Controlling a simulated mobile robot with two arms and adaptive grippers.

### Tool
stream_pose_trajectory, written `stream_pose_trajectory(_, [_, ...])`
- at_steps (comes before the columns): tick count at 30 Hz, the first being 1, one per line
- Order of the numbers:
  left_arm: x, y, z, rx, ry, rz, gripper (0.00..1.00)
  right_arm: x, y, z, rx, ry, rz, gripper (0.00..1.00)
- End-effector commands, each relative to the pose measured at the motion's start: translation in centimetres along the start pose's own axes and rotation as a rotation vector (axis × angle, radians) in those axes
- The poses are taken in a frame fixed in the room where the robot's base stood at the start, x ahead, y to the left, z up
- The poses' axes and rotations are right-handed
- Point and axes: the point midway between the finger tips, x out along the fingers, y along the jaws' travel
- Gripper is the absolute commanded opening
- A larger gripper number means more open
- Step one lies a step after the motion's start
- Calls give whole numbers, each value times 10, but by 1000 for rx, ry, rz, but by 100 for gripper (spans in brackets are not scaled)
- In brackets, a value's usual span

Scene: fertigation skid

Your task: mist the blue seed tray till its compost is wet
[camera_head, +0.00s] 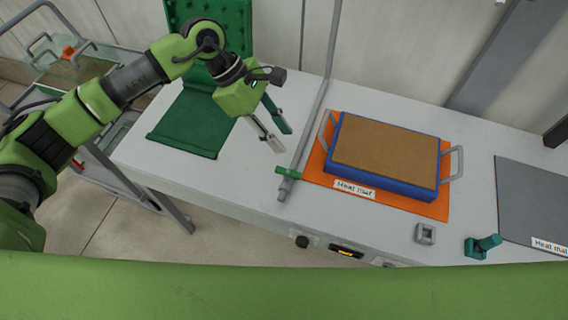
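The blue seed tray (385,180) sits on an orange heat mat (443,208) labelled "Heat mat", right of centre. Its compost (390,150) is an even light brown. A grey handle sticks out at each end. A grey pipe (318,105) with a green lever-like piece (288,173) near its lower end runs just left of the tray. My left gripper (280,141) is open and empty, above the bench to the left of the pipe, its fingers apart and pointing down to the right. My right gripper is out of view.
A green folded panel (190,125) lies at the left of the white bench. A grey square fitting (425,233), a teal piece (482,246) and a grey heat mat (535,205) are at the right. A knob (302,241) and lit display (346,251) are on the front edge.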

Motion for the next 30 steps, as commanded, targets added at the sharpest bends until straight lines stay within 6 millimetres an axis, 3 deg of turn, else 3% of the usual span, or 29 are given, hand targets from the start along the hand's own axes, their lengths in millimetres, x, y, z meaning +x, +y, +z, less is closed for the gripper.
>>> stream_pose_trajectory(3, [-14, 1, -30, 23, 119, -16, 29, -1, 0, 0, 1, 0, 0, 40])
stream_pose_trajectory(8, [-6, 0, -38, 28, 148, -26, 29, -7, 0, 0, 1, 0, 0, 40])
stream_pose_trajectory(21, [81, -2, -48, 26, 142, -25, 29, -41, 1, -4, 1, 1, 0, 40])
stream_pose_trajectory(30, [116, -2, -54, 28, 142, -23, 29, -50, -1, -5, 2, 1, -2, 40])
